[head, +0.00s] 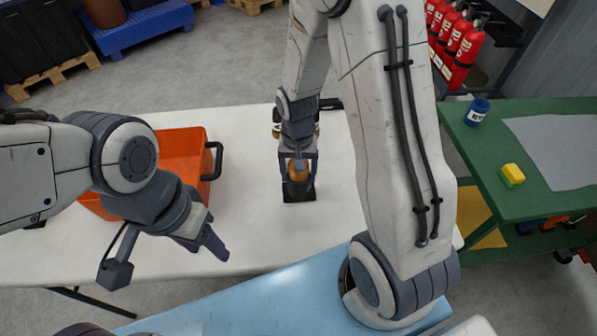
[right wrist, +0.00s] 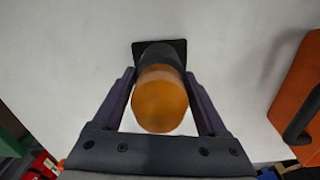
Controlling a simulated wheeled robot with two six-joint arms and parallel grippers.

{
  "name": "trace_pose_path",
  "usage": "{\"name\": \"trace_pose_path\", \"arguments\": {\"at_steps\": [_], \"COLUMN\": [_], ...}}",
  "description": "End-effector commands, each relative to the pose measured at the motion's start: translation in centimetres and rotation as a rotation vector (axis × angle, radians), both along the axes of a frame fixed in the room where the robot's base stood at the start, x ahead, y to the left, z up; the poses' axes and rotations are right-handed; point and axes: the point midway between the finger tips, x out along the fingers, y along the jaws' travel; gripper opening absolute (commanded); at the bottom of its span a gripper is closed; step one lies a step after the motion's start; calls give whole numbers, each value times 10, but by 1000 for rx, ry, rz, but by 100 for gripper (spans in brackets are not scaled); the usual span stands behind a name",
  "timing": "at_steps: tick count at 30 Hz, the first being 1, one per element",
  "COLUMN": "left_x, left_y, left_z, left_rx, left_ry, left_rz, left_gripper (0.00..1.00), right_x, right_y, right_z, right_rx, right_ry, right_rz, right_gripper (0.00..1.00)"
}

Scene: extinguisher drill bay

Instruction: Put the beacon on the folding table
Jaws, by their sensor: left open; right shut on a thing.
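The beacon has an orange dome and a black square base (head: 298,191). It is upright at the white folding table (head: 255,235), with its base at or very near the tabletop; I cannot tell whether it touches. My right gripper (head: 298,168) is shut on the beacon from above. In the right wrist view the orange dome (right wrist: 160,100) sits between the fingers, with the black base beyond it. My left gripper (head: 203,242) is open and empty, above the table's front left part, apart from the beacon.
An orange crate (head: 182,140) with a dark handle stands on the table left of the beacon. Some dark and brassy items are partly hidden behind my right wrist. A green bench (head: 480,150) at the right holds a blue cup (head: 478,112) and a yellow-green block (head: 512,174).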

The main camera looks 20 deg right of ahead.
Motion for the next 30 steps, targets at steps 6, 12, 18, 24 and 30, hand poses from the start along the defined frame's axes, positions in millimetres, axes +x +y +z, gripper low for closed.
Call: {"name": "trace_pose_path", "arguments": {"at_steps": [6,12,18,24,30], "left_x": [0,0,0,0,0], "left_y": [0,0,0,0,0], "left_z": [-2,-2,0,3,6], "left_rx": [0,0,0,0,0], "left_ry": [0,0,0,0,0], "left_rz": [0,0,0,0,0], "left_gripper": [52,52,52,52,52], "right_x": [0,0,0,2,2], "right_y": [0,0,0,0,1], "right_z": [-2,-2,0,26,71], "right_rx": [0,0,0,0,0], "right_ry": [-1,0,-1,-7,-9], "right_rz": [0,0,0,0,0], "right_gripper": [0,100,100,100,100]}}
